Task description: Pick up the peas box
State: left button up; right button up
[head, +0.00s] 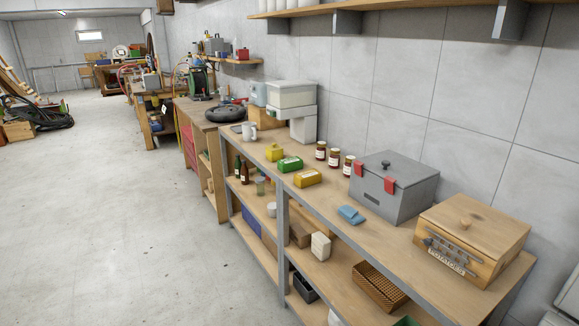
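A small green box (290,164) with a pale label lies on the wooden top of the long shelf unit, near its front edge. The label is too small to read, so I cannot confirm it is the peas box. A yellow box (307,178) lies just to its right and nearer. A smaller yellow item (274,152) stands just behind it to the left. Neither of my grippers is in view.
Three dark jars (334,157) stand near the wall. A grey metal box (393,185), a wooden potatoes box (472,236) and a blue cloth (351,215) are on the right. The floor (130,200) at left is clear.

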aim_at(294, 163)
jog(key=i+j+z, duration=0.15)
jog(key=z, duration=0.3)
jog(key=i+j+z, duration=0.3)
jog(key=z, duration=0.15)
jog(key=i+j+z, duration=0.1)
jog(key=j, duration=0.2)
jog(key=i+j+z, duration=0.1)
jog(key=i+j, duration=0.15)
jog(key=i+j+z, duration=0.1)
jog(key=j, duration=0.35)
